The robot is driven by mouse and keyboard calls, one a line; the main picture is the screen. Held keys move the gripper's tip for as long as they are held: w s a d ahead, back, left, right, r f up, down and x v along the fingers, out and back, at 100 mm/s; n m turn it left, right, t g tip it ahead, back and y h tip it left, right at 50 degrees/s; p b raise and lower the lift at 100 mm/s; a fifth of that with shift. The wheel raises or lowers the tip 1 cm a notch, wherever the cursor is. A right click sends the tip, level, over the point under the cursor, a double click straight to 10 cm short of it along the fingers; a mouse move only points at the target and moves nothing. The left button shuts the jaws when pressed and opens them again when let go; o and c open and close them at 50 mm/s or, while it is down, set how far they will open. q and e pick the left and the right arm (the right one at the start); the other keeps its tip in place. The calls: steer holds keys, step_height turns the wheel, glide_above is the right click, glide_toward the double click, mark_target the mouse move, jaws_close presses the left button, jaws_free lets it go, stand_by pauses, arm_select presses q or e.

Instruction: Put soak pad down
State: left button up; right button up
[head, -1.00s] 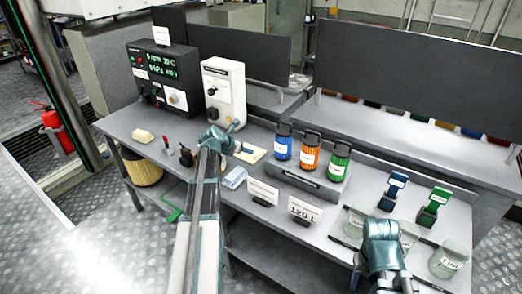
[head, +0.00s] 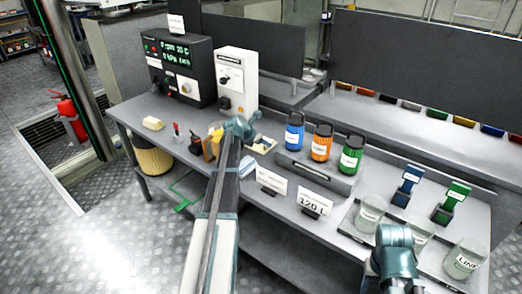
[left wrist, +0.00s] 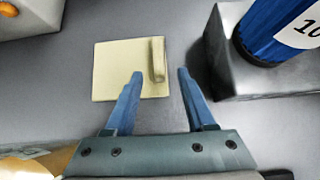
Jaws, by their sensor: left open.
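The soak pad looks to be a flat cream square with a raised bar (left wrist: 157,60) on its right side; its flat part (left wrist: 120,68) lies on the grey bench in the left wrist view. In the head view the pad (head: 265,145) shows partly behind my left gripper (head: 248,140). My left gripper (left wrist: 160,76) is open and empty in the wrist view. Its fingertips lie either side of the bar's near end; I cannot tell their height above the pad. My right gripper (head: 395,250) is over the bench front at lower right, with its fingertips hidden.
A rack (head: 315,176) with blue (head: 294,132), orange and green canisters stands right of the pad. A white instrument box (head: 236,80) stands behind. Small yellow and dark items (head: 209,145) are to the left. Sign cards (head: 271,181) and glass beakers (head: 465,260) stand toward the right.

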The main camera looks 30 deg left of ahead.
arm_select(q)
steer(key=shift+b+x, duration=1.6)
steer(key=shift+x, duration=1.1)
steer(key=shift+w+a+r, duration=0.1)
steer(key=shift+w+r, duration=0.05)
steer(key=shift+r, duration=0.1)
jaws_close()
